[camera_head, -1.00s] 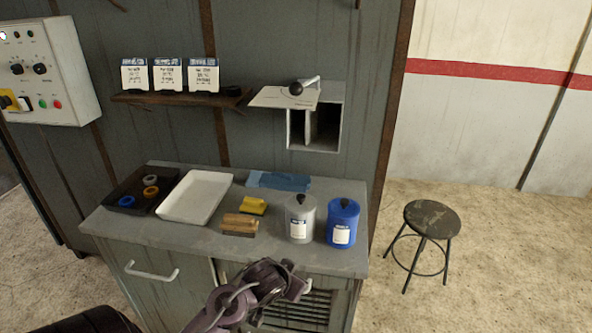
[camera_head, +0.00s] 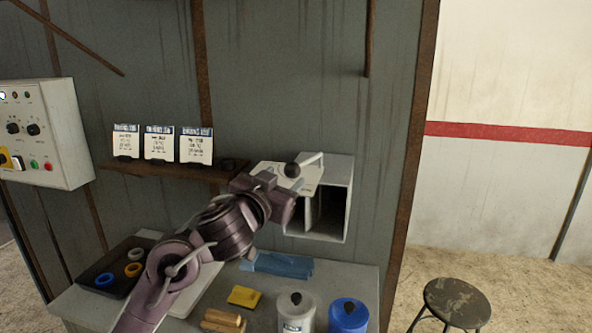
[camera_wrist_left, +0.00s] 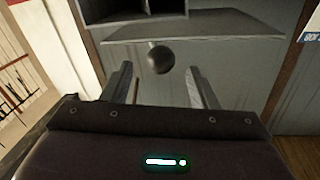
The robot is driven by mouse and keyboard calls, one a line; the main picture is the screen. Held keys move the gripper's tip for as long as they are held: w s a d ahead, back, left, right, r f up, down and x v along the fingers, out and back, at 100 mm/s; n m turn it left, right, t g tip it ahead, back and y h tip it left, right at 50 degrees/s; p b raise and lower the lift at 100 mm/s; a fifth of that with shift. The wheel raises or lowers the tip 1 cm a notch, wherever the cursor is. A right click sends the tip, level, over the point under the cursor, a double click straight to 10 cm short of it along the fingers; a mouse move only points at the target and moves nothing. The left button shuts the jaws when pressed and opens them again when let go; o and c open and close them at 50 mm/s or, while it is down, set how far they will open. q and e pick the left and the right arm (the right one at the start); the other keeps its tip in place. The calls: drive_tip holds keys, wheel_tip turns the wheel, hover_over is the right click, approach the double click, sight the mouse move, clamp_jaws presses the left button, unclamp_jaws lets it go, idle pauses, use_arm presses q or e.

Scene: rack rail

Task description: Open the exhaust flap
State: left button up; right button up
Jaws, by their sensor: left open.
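The exhaust flap (camera_head: 267,169) is a pale plate at the top of a grey box (camera_head: 347,200) on the wall. A dark ball knob (camera_head: 292,170) is on the flap. The box front below it shows dark open compartments. My left gripper (camera_wrist_left: 158,72) is open at the flap. In the left wrist view the knob (camera_wrist_left: 160,60) appears between the two fingers, with gaps on both sides; I cannot tell its depth relative to the fingertips. In the head view my left arm hides part of the flap and the box's left side. My right gripper is not in view.
A shelf (camera_head: 160,171) with white cards is left of the flap. Below, the bench holds a blue cloth (camera_head: 277,265), a yellow item (camera_head: 244,296), a grey canister (camera_head: 296,312) and a blue canister (camera_head: 347,315). A stool (camera_head: 457,302) stands at right.

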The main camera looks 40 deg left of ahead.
sight(288, 175)
use_arm(q)
drive_tip(key=shift+x, duration=1.1)
drive_tip(key=x, duration=0.2)
drive_tip(key=shift+w+a, duration=0.2)
drive_tip(key=shift+w, duration=0.2)
drive_tip(key=shift+w+a+f, duration=0.1)
drive_tip(key=shift+w+a, duration=0.05)
drive_tip(key=shift+w, duration=0.25)
drive_tip(key=shift+s, duration=0.2)
drive_tip(key=shift+w, duration=0.1)
clamp_jaws()
drive_tip(key=shift+a, duration=0.1)
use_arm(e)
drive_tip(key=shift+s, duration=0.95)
